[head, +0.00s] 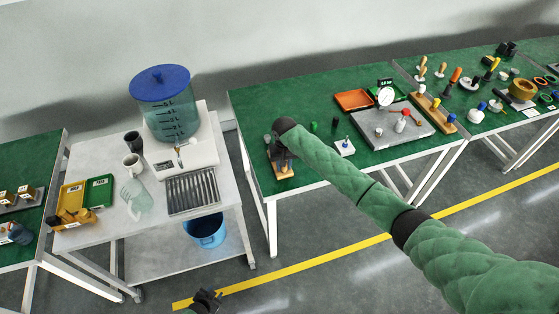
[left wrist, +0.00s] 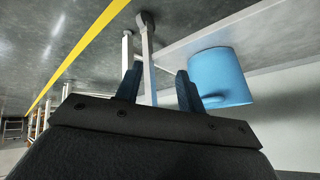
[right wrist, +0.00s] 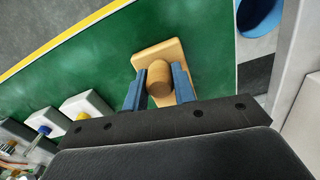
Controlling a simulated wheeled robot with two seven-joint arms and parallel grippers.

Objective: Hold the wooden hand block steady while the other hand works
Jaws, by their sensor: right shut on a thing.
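The wooden hand block (right wrist: 172,54) stands on the green bench in the right wrist view, a light wood base with a rounded upright piece. My right gripper (right wrist: 159,88) is shut on that upright piece, one blue finger on each side. In the head view the block (head: 285,173) shows below my right gripper (head: 280,156), near the bench's front left corner; the gripper hides its upper part. My left gripper (left wrist: 158,86) is open and empty in the left wrist view, low over the floor. In the head view only a dark part of it (head: 207,298) shows at the bottom edge.
A blue bucket (head: 205,231) is under the white table (head: 148,238); it shows beside my left gripper (left wrist: 222,77). A dispenser with a blue lid (head: 160,84) stands on that table. White blocks with blue and yellow knobs (right wrist: 87,106) sit left of my right gripper.

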